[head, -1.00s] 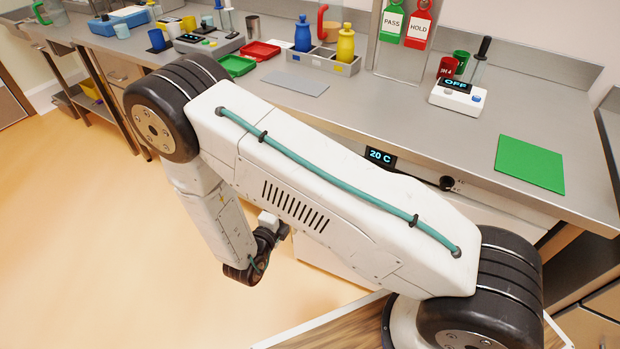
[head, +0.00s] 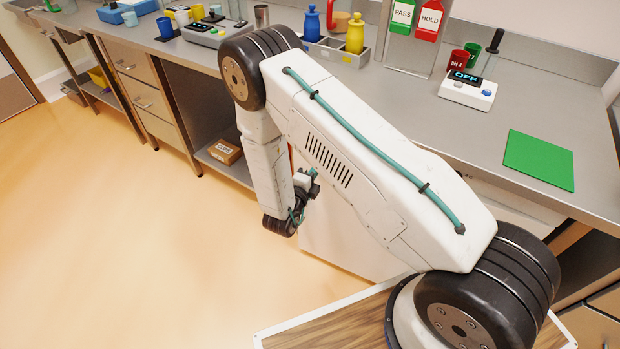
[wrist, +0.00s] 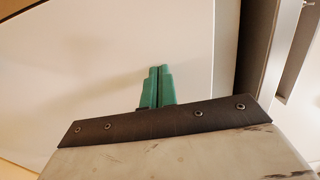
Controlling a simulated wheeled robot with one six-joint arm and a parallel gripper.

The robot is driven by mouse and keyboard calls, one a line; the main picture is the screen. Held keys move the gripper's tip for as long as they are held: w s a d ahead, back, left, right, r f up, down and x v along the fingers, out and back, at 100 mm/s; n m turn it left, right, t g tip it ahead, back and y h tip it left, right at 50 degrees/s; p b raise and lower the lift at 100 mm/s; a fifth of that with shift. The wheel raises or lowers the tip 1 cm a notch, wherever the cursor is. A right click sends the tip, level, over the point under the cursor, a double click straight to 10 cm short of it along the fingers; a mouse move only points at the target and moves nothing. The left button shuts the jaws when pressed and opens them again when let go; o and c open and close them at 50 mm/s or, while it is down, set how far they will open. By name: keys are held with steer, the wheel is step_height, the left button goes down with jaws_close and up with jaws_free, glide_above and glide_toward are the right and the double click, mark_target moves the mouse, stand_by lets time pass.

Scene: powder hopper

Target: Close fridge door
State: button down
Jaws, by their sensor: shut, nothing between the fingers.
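The fridge door is a plain white panel (head: 345,240) under the counter, partly hidden behind my arm in the head view. The white panel (wrist: 80,75) also fills most of the wrist view. A dark strip (wrist: 254,45) runs along its right side, with grey surfaces beyond. I cannot tell how far the door stands open. My gripper's green fingers (wrist: 157,73) are together and empty, pointing at the white panel; whether they touch it is unclear. In the head view my wrist hangs at the panel's left side, and the fingertips cannot be made out.
The steel counter (head: 400,110) runs above the fridge and holds bottles, a green mat (head: 539,159) and a small device reading OFF (head: 467,90). An open shelf with a cardboard box (head: 225,151) lies left of the fridge. The floor (head: 130,240) at left is clear.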

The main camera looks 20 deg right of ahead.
steer(key=shift+w+d, duration=0.15)
steer(key=shift+d, duration=0.05)
steer(key=w+d+m+g+h, duration=0.1)
steer(key=w+d, duration=0.4)
steer(key=shift+w+d+r+m+g+h, duration=0.3)
steer(key=shift+w+d+r+g, duration=0.1)
steer(key=v, duration=1.5)
steer(key=shift+s+f, duration=0.3)
steer(key=shift+s, duration=0.2)
steer(key=shift+d+n, duration=0.1)
steer(key=shift+n, duration=0.3)
